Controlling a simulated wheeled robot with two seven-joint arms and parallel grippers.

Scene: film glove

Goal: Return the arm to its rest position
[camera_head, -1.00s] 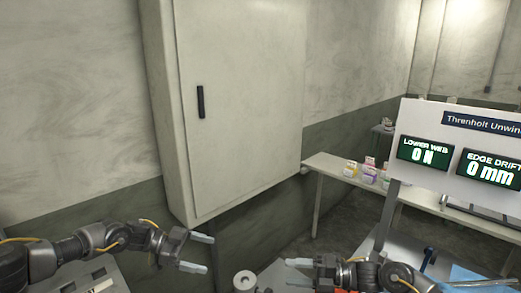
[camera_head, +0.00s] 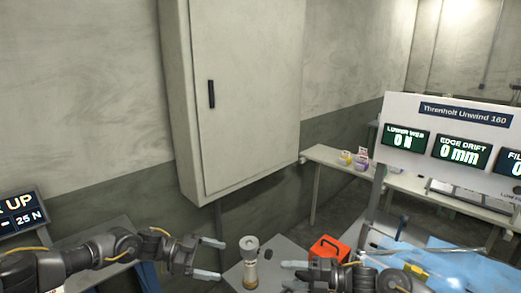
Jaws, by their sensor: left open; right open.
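My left gripper (camera_head: 216,258) is open and empty at the lower middle, its two pale fingers pointing right. It is apart from the pale cylinder to its right. My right gripper (camera_head: 289,275) is open at the bottom, its fingers pointing left, with nothing seen between them. Both arms are stretched in low across the picture. The lower tip of the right gripper is close to the bottom edge.
A pale cylinder (camera_head: 249,262) stands between the grippers. An orange-red box (camera_head: 328,249) and blue sheets (camera_head: 450,262) lie at right. The display board (camera_head: 445,143) rises above them. A closed wall cabinet (camera_head: 245,100) and a bench (camera_head: 325,156) with small packages stand behind.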

